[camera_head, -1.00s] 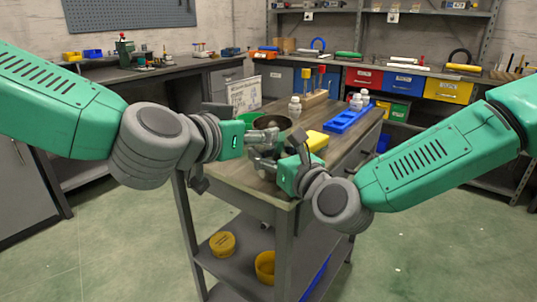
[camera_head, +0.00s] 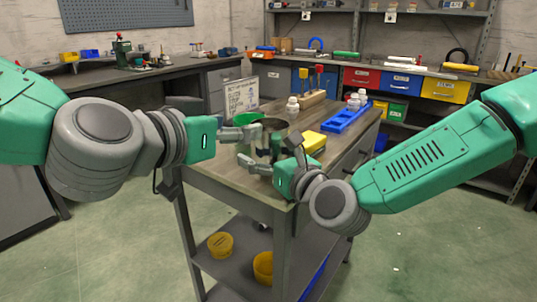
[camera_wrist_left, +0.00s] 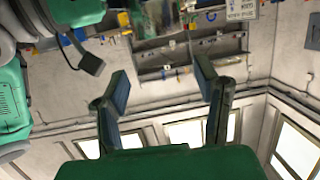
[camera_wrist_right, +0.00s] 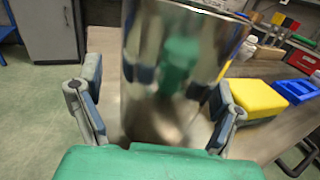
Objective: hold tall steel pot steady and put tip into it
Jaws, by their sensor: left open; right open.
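The tall steel pot (camera_head: 265,146) stands on the cart top, partly hidden by my grippers in the head view. In the right wrist view the shiny pot (camera_wrist_right: 170,70) fills the space between the two fingers of my right gripper (camera_head: 274,152). That gripper is open around the pot's near side; contact cannot be told. My left gripper (camera_head: 243,133) is open at the pot's left, near rim height in the head view. In the left wrist view, nothing shows between its fingers (camera_wrist_left: 163,78). I cannot make out the tip in any view.
A green container (camera_head: 249,118) stands just behind my left gripper. A yellow block (camera_head: 313,141) and a blue tray (camera_head: 346,118) lie to the pot's right. White bottles (camera_head: 292,107), a wooden tool holder (camera_head: 313,97) and a sign (camera_head: 241,95) stand farther back.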

